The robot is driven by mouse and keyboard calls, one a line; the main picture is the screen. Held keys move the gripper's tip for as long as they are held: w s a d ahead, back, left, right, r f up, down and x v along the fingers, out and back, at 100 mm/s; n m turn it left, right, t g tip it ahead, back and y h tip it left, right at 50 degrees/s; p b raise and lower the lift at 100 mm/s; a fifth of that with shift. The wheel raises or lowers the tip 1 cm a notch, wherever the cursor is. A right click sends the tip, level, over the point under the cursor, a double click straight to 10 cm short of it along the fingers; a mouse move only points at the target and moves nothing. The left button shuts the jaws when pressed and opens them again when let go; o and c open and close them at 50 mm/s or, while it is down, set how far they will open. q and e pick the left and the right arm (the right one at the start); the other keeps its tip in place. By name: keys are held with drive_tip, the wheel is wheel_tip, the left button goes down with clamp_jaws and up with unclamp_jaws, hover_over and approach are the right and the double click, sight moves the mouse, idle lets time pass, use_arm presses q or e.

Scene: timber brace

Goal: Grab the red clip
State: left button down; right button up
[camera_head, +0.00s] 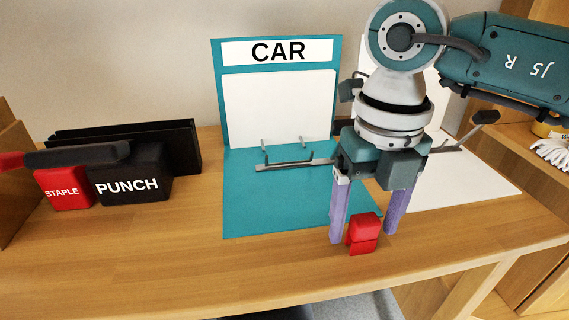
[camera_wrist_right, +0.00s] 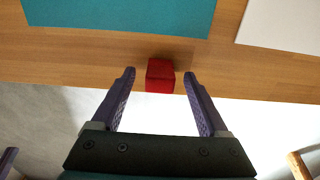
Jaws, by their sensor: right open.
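The red clip (camera_head: 363,233) is a small red block near the front edge of the wooden table. My right gripper (camera_head: 365,238) is open above the table, with one purple finger on each side of the clip in the head view. In the right wrist view the red clip (camera_wrist_right: 160,75) lies between and slightly beyond the two open fingertips (camera_wrist_right: 160,74), with a gap on both sides. The clip does not appear to be held.
A teal board labelled CAR (camera_head: 277,190) with metal bars stands behind. A white board (camera_head: 465,180) lies to the right. A red STAPLE block (camera_head: 62,190) and black PUNCH block (camera_head: 130,180) stand at left. The table's front edge (camera_head: 300,287) is close to the clip.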

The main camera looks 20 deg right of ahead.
clamp_jaws()
idle(0.5)
